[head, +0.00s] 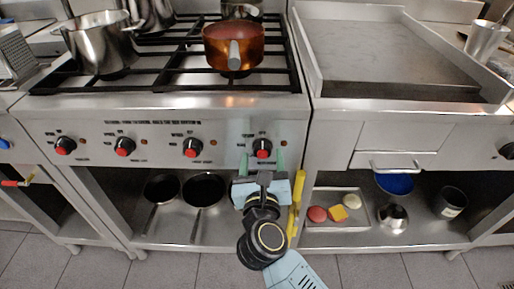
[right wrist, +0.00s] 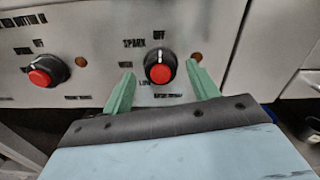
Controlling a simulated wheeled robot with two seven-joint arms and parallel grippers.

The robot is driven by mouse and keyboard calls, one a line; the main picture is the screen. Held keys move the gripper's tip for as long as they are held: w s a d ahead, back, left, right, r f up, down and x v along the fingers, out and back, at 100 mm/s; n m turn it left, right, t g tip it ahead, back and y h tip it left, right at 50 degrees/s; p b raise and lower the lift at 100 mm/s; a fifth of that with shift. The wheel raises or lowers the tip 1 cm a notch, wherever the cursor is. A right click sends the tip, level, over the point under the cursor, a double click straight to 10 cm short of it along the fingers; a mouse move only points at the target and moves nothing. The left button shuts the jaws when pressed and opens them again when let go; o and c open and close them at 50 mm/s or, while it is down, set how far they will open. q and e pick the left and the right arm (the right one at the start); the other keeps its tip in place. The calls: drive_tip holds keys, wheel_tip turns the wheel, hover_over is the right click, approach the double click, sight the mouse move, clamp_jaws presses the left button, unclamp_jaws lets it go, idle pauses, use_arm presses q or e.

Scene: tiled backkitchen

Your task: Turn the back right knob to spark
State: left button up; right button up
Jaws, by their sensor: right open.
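The rightmost stove knob (head: 262,148) is black with a red centre, on the steel front panel; which of the four burners it serves I cannot read. In the right wrist view this knob (right wrist: 160,68) has OFF printed above it, SPARK to its upper left and LOW at its lower left. Its upper part seems to point at OFF. My right gripper (head: 262,162) is open in front of the knob. In the right wrist view the green fingers of the right gripper (right wrist: 160,74) stand left and right of the knob, apart from it. My left gripper is not in view.
Another knob (right wrist: 43,72) sits to the left. A copper pot (head: 222,42) and a steel pot (head: 98,45) stand on the burner grates. A griddle (head: 385,50) adjoins at right. Pans (head: 203,190) and a food tray (head: 325,198) are on the shelf below.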

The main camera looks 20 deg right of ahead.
drive_tip(key=shift+w+d, duration=0.2)
drive_tip(key=shift+w, duration=0.4)
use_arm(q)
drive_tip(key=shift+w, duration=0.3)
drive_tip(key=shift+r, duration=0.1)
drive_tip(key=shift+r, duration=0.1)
use_arm(e)
drive_tip(key=c, duration=1)
